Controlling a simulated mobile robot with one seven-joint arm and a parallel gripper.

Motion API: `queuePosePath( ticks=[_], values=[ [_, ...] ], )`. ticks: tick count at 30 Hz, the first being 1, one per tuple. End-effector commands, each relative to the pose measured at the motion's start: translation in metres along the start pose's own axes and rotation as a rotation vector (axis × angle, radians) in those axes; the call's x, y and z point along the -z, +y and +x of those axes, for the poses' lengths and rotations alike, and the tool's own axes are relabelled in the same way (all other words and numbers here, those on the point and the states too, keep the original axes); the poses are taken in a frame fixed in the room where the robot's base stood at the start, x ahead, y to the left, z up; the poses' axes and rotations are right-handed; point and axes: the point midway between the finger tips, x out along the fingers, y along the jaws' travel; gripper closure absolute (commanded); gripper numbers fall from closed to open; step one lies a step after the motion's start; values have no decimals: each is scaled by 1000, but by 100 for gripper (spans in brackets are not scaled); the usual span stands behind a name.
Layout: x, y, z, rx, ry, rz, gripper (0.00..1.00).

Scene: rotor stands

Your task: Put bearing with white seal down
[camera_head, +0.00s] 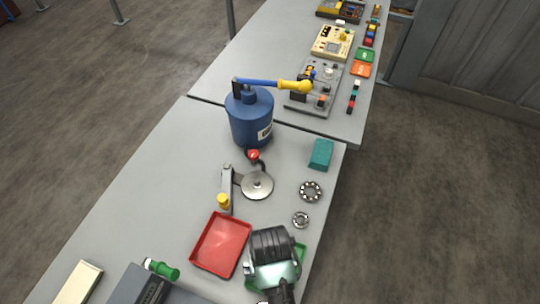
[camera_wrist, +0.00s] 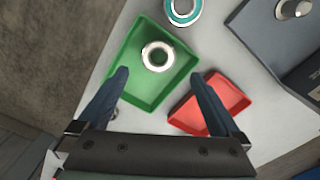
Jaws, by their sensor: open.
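The bearing with the white seal (camera_wrist: 158,56) lies inside the green tray (camera_wrist: 132,88), seen in the wrist view as a pale ring with a dark centre. My gripper (camera_wrist: 160,75) is open above the tray, one finger on each side of the bearing's line and clear of it. In the head view my gripper (camera_head: 278,272) hangs over the green tray (camera_head: 301,249) and hides most of it, including the bearing.
A red tray (camera_head: 219,245) stands beside the green one. A bearing with a teal seal (camera_wrist: 183,10) lies past the green tray in the wrist view. Two bearings (camera_head: 311,191) (camera_head: 300,220), a teal block (camera_head: 321,154) and a blue canister (camera_head: 249,118) stand farther back.

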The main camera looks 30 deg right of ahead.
Motion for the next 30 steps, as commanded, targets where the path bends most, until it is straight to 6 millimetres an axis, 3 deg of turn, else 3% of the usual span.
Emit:
queuePosePath(
  ticks=[6, 17, 20, 22, 26, 29, 30],
  values=[
    [1, 0, -33, 0, 3, 0, 0],
    [1, 0, -43, 0, 2, 0, 0],
    [12, -3, -50, 3, 43, -7, 0],
    [36, -9, -66, 9, 133, -22, 0],
    [112, -34, -133, 37, 442, -71, 0],
    [167, -60, -215, 74, 742, -114, 0],
    [183, -71, -252, 91, 861, -130, 0]
  ],
)
